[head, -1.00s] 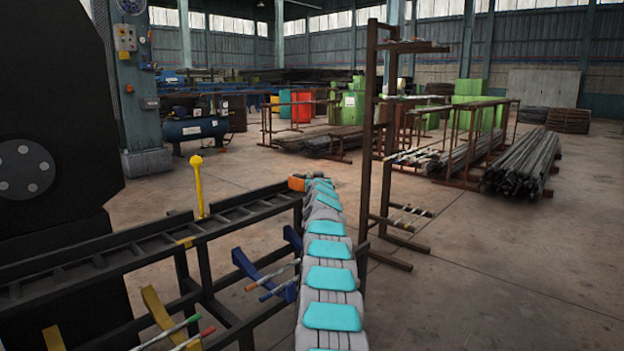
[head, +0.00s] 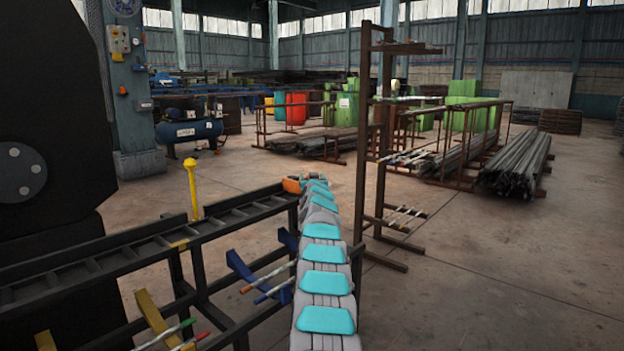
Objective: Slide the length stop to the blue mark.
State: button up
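An orange block (head: 291,184) sits at the far end of a dark rail bench (head: 120,249), right beside the far end of my arm. It may be the length stop, but I cannot tell for sure. A yellow post with a round knob (head: 193,188) stands upright at the bench's rail. A small yellow band (head: 180,243) marks the rail below it. I cannot make out a blue mark on the rail; my arm may cover it. My grey and teal arm stretches forward along the bench's right end. My gripper's fingers cannot be made out behind the arm's far links.
Blue bracket arms (head: 240,268) and yellow ones (head: 158,318) hold thin rods low in front of the bench. A large black drum housing (head: 50,120) stands left. A rusty rack (head: 368,130) stands behind my arm. Open floor (head: 480,290) lies right.

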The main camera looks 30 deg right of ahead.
jog(key=shift+s+a+b, duration=0.1)
jog(key=shift+a+b, duration=0.05)
jog(key=shift+b, duration=0.15)
jog(key=shift+s+a+f+b, duration=0.2)
jog(key=shift+s+b, duration=0.4)
jog(key=shift+b, duration=0.4)
jog(key=shift+s+a+r+b, duration=0.15)
jog(key=shift+s+a+b, duration=0.1)
jog(key=shift+b, duration=0.1)
jog(key=shift+b+v, duration=2.2)
jog(key=shift+v, duration=0.55)
